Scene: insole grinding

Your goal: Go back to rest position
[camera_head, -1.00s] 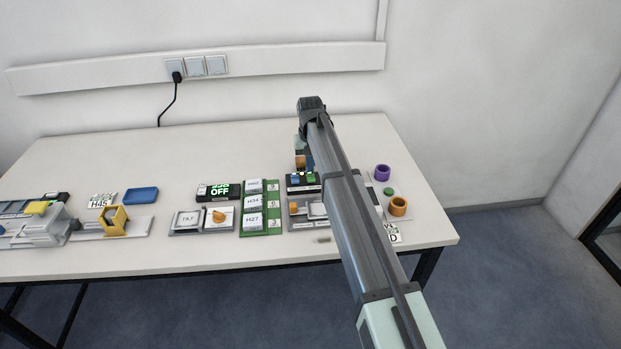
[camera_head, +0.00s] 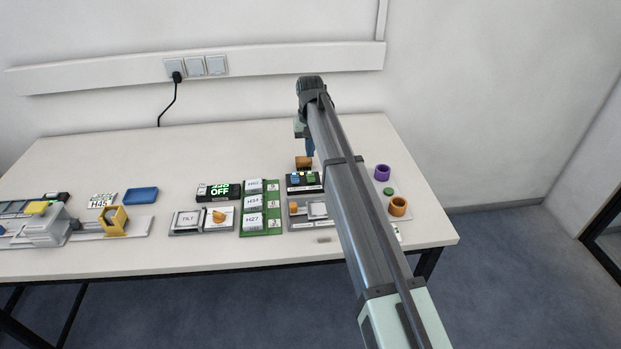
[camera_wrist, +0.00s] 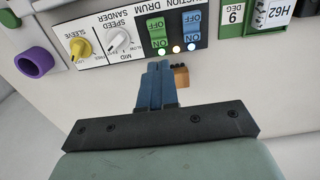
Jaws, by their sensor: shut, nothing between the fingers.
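My gripper (camera_wrist: 155,85) has blue fingers that are closed together and empty in the wrist view. In the head view the gripper (camera_head: 309,150) hangs below the end of my arm, above the back right part of the table (camera_head: 240,140). Beyond the fingertips in the wrist view is a control panel (camera_wrist: 130,38) with a yellow sleeve knob, a white speed knob and green and blue rocker switches. Small lights glow by the switches. A brown block (camera_wrist: 181,76) shows beside the fingers, apparently apart from them. My arm hides part of the right table area.
Purple (camera_head: 382,172) and orange (camera_head: 397,206) rings stand at the right. A green rack (camera_head: 261,215) holds labelled boxes near the middle, beside a black display reading OFF (camera_head: 219,191). A yellow fixture (camera_head: 114,220) and blue tray (camera_head: 141,195) are left. The table's back left is clear.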

